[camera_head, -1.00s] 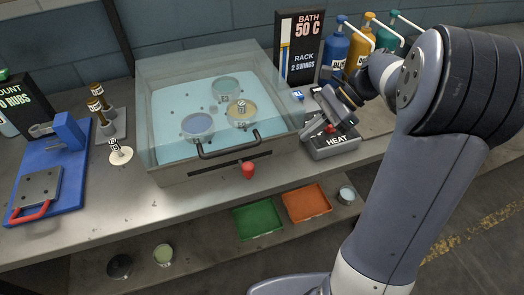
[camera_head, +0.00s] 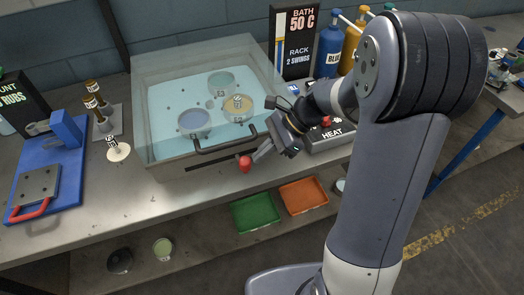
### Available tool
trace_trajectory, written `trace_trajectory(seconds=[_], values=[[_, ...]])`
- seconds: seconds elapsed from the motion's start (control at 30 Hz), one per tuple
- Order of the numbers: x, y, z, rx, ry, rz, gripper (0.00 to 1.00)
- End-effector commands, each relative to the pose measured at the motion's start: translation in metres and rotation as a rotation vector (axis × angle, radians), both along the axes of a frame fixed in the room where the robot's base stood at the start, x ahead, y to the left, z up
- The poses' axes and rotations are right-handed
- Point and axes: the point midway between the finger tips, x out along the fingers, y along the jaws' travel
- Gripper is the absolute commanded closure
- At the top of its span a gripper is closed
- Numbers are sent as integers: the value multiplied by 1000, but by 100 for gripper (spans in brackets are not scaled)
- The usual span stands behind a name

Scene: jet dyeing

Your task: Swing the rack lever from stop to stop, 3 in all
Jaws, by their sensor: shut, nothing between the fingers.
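The rack lever's red knob (camera_head: 245,163) sits at the right end of a dark slot (camera_head: 215,161) in the front of the bath tank. My gripper (camera_head: 260,152) is shut and empty, with its fingertips just right of the knob. From this view I cannot tell whether they touch it. The glass-walled bath (camera_head: 159,140) holds blue liquid and several round cups, with a dark handle (camera_head: 226,145) across its front. A sign (camera_head: 295,48) behind it reads "BATH 50 C" and "RACK 2 SWINGS".
The HEAT box (camera_head: 329,139) stands right of the bath, partly behind my gripper. Dye bottles (camera_head: 330,50) stand at the back right. A blue stand (camera_head: 68,190) is at the left. Green (camera_head: 256,213) and orange (camera_head: 303,196) trays lie on the lower shelf.

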Motion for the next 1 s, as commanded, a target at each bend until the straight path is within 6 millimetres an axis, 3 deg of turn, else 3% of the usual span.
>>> trace_trajectory(seconds=[0.27,0.63,1.0], values=[[-1,1,0,0,-1,-5,100],[-16,30,0,2,-3,-231,100],[-17,32,0,1,0,-266,100]])
